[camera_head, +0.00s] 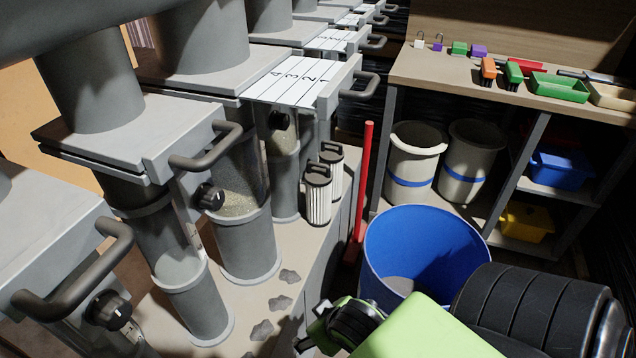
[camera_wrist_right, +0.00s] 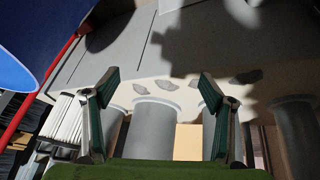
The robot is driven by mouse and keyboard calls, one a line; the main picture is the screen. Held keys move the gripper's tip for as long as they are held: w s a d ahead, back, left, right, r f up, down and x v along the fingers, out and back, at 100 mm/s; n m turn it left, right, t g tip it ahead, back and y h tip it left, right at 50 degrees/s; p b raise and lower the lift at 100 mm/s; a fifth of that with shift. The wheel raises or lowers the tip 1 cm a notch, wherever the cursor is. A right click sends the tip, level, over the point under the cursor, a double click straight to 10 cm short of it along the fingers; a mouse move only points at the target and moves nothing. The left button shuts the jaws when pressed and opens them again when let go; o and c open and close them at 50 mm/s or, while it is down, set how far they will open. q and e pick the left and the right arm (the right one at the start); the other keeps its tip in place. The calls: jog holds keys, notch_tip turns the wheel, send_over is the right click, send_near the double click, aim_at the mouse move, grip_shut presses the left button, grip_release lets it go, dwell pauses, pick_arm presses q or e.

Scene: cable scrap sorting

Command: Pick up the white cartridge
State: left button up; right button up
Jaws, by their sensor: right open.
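Two white pleated cartridges with dark tops and handles stand upright side by side on the ledge in the head view, the front one (camera_head: 318,200) partly covering the rear one (camera_head: 336,165). White pleats of a cartridge (camera_wrist_right: 64,122) show at the left edge of the right wrist view, outside the fingers. My right gripper (camera_head: 325,328) is low in the head view, nearer to me than the cartridges and apart from them. In the wrist view its fingers (camera_wrist_right: 157,85) are spread wide with nothing between them. My left gripper is in neither view.
A blue bin (camera_head: 420,240) stands on the floor right of the ledge, with a red post (camera_head: 362,185) beside it. Grey cylinders (camera_head: 245,245) line the ledge's left side. Several grey scraps (camera_head: 280,303) lie on the ledge. A workbench (camera_head: 450,72) stands behind.

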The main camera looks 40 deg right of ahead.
jog(key=w+d+r+m+t+h, duration=0.1)
jog(key=w+d+m+t+h, duration=0.15)
jog(key=w+d, duration=0.75)
jog(key=m+t, duration=0.1)
jog(key=t, duration=0.4)
send_near(325, 197)
jog(key=w, duration=0.1)
jog(key=shift+h, duration=0.25)
jog(key=b+x, duration=0.2)
jog(key=x, duration=0.5)
jog(key=shift+w+f, duration=0.15)
jog(key=shift+f, duration=0.1)
jog(key=shift+b+x, duration=0.4)
jog(key=shift+x, duration=0.4)
jog(key=b+x, duration=0.1)
jog(key=x, duration=0.2)
jog(key=shift+w+f, duration=0.1)
jog(key=shift+w, duration=0.2)
jog(key=shift+w+d+f+b, duration=0.1)
jog(key=shift+w+d+b, duration=0.05)
jog(key=shift+w+b, duration=0.2)
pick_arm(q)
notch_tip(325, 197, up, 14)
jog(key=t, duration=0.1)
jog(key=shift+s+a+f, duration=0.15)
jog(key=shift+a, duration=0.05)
pick_arm(e)
jog(key=shift+c, duration=0.4)
jog(key=c, duration=1.3)
